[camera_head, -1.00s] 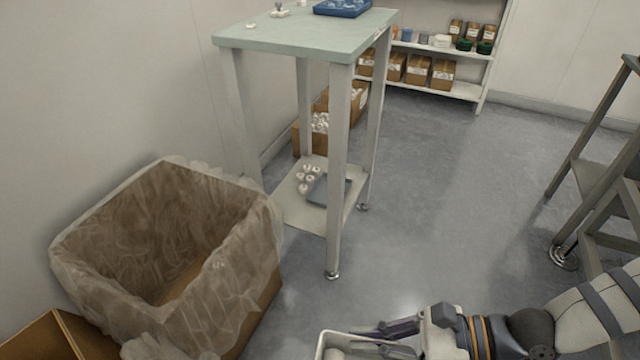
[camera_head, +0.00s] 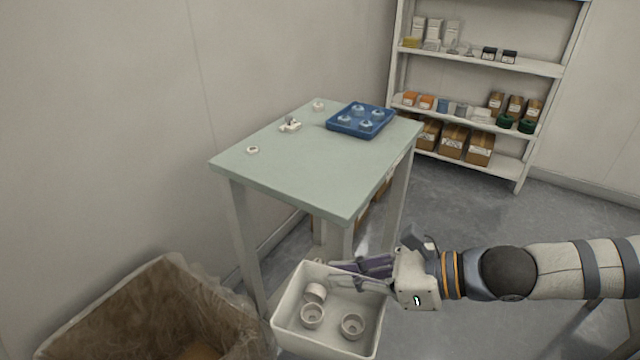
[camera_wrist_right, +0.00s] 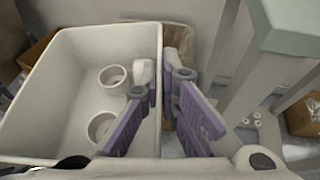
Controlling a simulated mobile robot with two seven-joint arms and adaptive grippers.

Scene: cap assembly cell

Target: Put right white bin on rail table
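The white bin (camera_head: 318,346) hangs from my right gripper (camera_head: 335,272), in front of and below the near edge of the pale green table (camera_head: 290,178). It holds three white cups. In the right wrist view the bin (camera_wrist_right: 60,85) fills the left side. There my right gripper's purple fingers (camera_wrist_right: 168,75) straddle the bin's side wall, one inside and one outside. The bin looks about level, and its rim is lower than the tabletop. My left gripper is not in view.
A blue tray (camera_head: 345,128) with several white parts sits at the table's back right. Small white parts lie along its left edge; the tabletop's front and middle are clear. A lined waste box (camera_head: 75,325) stands at lower left, shelves (camera_head: 480,60) behind.

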